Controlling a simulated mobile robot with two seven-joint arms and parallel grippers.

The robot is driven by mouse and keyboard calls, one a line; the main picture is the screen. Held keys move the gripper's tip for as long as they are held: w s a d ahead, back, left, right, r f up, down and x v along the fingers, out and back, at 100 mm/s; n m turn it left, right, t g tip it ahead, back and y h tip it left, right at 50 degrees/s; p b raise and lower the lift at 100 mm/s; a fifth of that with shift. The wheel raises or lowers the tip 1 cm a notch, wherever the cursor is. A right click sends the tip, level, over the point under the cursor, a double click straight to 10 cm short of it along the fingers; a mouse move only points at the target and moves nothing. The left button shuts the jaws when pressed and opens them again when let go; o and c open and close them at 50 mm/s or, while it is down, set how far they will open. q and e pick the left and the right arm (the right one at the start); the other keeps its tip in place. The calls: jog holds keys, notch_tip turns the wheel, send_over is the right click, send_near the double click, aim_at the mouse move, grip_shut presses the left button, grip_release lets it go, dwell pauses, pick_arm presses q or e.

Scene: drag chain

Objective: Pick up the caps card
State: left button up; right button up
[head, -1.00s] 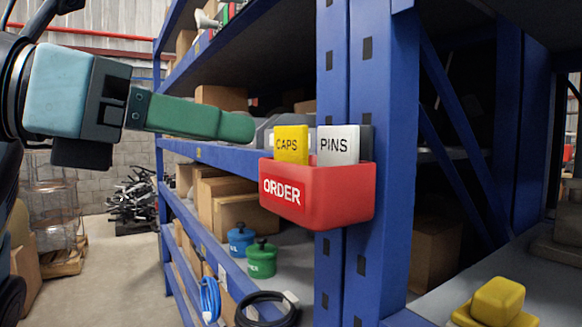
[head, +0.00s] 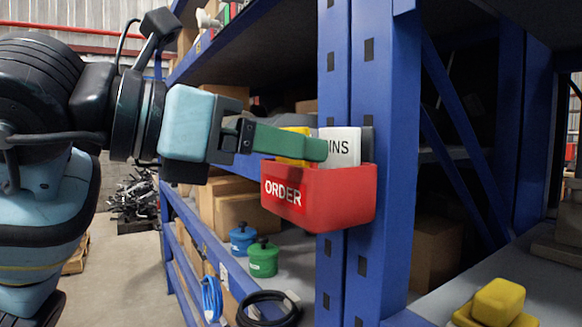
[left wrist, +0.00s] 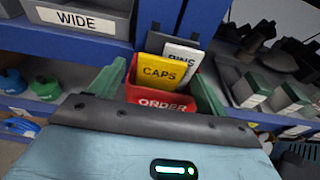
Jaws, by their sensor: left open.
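The yellow caps card (head: 296,130) stands in a red ORDER holder (head: 330,205) on a blue shelf post. In the head view my left gripper's green finger covers most of the card. My left gripper (head: 318,149) is open in front of it. In the left wrist view the caps card (left wrist: 163,73) stands upright, its label readable, between the two spread green fingers (left wrist: 160,88). The fingers appear apart from the card. The white pins card (head: 343,146) stands beside it, partly behind it in the wrist view (left wrist: 184,53). My right gripper is out of view.
A dark grey piece (head: 367,143) shows behind the pins card. Blue shelf posts (head: 390,160) stand close to the holder. Blue (head: 242,239) and green (head: 263,260) lidded pots sit on a lower shelf. A yellow block (head: 498,300) lies at lower right.

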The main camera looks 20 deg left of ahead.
pick_arm(q)
jog(key=c, duration=1.1)
jog(key=shift+o, duration=0.2)
notch_tip(320, 180, up, 10)
jog(key=p, duration=0.1)
jog(key=shift+p, duration=0.4)
